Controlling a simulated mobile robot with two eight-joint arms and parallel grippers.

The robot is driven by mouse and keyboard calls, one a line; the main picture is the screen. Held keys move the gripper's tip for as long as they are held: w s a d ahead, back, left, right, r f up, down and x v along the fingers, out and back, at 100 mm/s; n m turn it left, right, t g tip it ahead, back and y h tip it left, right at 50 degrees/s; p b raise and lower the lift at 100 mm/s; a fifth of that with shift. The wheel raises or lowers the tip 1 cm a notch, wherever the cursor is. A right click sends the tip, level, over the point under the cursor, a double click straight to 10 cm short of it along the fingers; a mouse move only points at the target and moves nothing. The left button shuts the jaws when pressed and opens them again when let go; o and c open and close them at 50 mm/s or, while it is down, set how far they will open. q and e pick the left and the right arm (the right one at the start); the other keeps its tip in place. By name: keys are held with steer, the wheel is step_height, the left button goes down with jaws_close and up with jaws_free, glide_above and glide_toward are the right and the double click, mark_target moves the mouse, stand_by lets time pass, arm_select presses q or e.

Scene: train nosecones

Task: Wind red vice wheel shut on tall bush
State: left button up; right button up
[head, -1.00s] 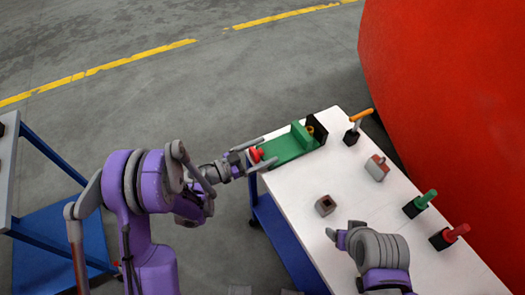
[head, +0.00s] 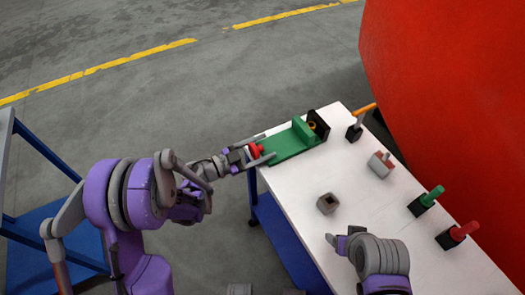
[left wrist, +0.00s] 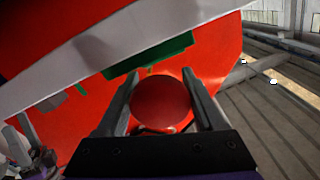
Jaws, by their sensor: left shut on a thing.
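The red vice wheel (head: 255,150) is at the near left end of the green vice (head: 284,147), at the table's left edge. It shows as a round red disc in the left wrist view (left wrist: 161,104). My left gripper (head: 251,152) has its two fingers on either side of the wheel and is shut on it. The tall bush (head: 312,126), a brass-coloured ring, shows between the green jaw and a black plate at the vice's far end. Whether the jaw touches it I cannot tell. My right gripper (head: 333,240) is over the table's near part; its fingertips are unclear.
The white table (head: 310,180) holds a brown square block with a hole (head: 327,203), a grey-and-red block (head: 380,164), and orange (head: 364,109), green (head: 432,196) and red (head: 464,231) handled tools in black holders. A large red nosecone (head: 455,90) stands behind. A blue cart (head: 40,215) is at left.

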arm_select(q)
steer(key=shift+m, duration=0.3)
steer(key=o, duration=1.3)
steer(key=shift+a, duration=0.1)
steer(key=b+v, duration=0.1)
steer(key=v, duration=0.9)
steer(key=shift+s+a, duration=0.3)
steer(key=shift+o, duration=0.2)
